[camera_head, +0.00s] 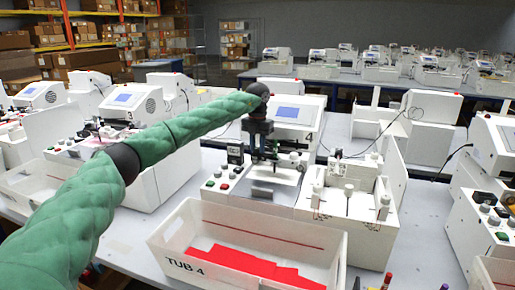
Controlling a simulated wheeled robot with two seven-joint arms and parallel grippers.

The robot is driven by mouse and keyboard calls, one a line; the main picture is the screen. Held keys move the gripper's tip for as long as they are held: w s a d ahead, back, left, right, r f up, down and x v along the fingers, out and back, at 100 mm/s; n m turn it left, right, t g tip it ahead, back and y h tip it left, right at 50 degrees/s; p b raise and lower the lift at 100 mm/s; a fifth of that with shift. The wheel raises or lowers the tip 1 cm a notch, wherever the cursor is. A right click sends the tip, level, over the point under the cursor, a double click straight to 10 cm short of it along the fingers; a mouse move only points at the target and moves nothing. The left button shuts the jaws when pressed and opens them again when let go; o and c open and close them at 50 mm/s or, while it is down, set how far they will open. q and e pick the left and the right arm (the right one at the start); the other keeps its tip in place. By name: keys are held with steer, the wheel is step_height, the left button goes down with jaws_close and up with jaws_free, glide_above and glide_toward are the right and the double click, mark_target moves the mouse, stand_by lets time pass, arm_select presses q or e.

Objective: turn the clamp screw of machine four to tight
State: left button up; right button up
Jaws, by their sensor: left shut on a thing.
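Machine four (310,137) stands in the middle, a white unit with a blue screen and the number 4. Its front part (285,192) has a small dark display, red and green buttons and a light plate. My left arm reaches in from the left, and its dark gripper (263,158) points down over this front part. The gripper is shut on a small part there, which appears to be the clamp screw; the fingers hide most of it, so its turn position cannot be told. My right gripper is not in view.
A white tub marked TUB 4 (163,246), with red pieces inside, stands in front of the machine. A white fixture with posts (352,212) stands close on the right. Similar machines flank both sides. Bare grey table (425,240) shows at the right.

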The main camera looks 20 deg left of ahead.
mark_target(257, 148)
arm_select(q)
steer(key=shift+r+m, duration=0.15)
steer(key=shift+m, duration=0.15)
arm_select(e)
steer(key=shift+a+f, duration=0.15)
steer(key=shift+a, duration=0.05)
arm_select(q)
steer(key=o, duration=1)
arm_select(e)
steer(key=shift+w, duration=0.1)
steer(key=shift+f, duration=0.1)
arm_select(q)
step_height(257, 148, up, 6)
steer(key=shift+r+b, duration=0.15)
steer(key=shift+b, duration=0.85)
steer(key=shift+r, duration=0.65)
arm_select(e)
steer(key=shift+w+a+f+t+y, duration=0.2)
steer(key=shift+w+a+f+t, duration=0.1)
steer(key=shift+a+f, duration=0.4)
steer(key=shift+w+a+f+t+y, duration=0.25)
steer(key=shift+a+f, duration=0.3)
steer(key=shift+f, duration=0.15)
arm_select(q)
steer(key=shift+f, duration=0.1)
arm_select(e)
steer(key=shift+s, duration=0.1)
